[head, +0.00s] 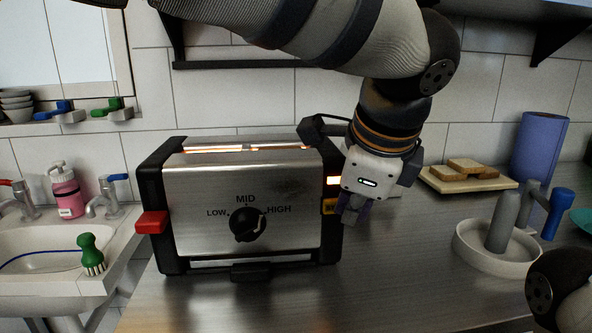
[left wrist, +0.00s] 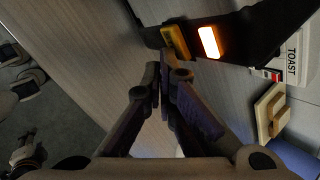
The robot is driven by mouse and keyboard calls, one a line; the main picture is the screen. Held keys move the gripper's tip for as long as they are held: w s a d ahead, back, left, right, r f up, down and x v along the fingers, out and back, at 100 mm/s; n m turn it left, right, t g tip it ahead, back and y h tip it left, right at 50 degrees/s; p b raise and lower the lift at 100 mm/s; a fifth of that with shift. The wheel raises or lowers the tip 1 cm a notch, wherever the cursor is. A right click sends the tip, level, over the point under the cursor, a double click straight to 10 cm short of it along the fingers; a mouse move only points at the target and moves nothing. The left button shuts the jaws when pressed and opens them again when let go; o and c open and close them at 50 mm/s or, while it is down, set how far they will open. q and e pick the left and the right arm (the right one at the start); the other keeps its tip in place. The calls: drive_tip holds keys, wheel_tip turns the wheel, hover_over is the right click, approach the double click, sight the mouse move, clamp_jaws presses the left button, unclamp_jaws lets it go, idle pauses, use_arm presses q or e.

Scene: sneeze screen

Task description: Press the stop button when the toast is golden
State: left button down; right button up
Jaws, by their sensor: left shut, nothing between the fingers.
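A steel and black toaster (head: 245,205) stands on the counter, its top slots glowing orange. No toast surface shows clearly, so its colour cannot be told. Its right end carries a yellow button (head: 329,207) below a bright lit window (head: 334,181). The left wrist view also shows the yellow button (left wrist: 174,42) and the lit window (left wrist: 208,42). My left gripper (head: 350,216) is shut and empty, pointing down beside that end. In the left wrist view its fingertips (left wrist: 163,62) are at or very near the yellow button; contact cannot be told. My right gripper is not in view.
A red lever (head: 151,222) sticks out at the toaster's left, and a dial (head: 247,224) is on its front. Bread slices (head: 474,169) lie on a board behind right. A round pale holder (head: 498,249) stands at right, a sink (head: 45,250) at left. The front counter is clear.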

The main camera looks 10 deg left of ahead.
use_arm(q)
drive_tip(key=shift+w, duration=0.3)
drive_tip(key=s+d, duration=0.1)
drive_tip(key=s, duration=0.5)
drive_tip(key=shift+d, duration=0.15)
drive_tip(key=shift+w+f, duration=0.1)
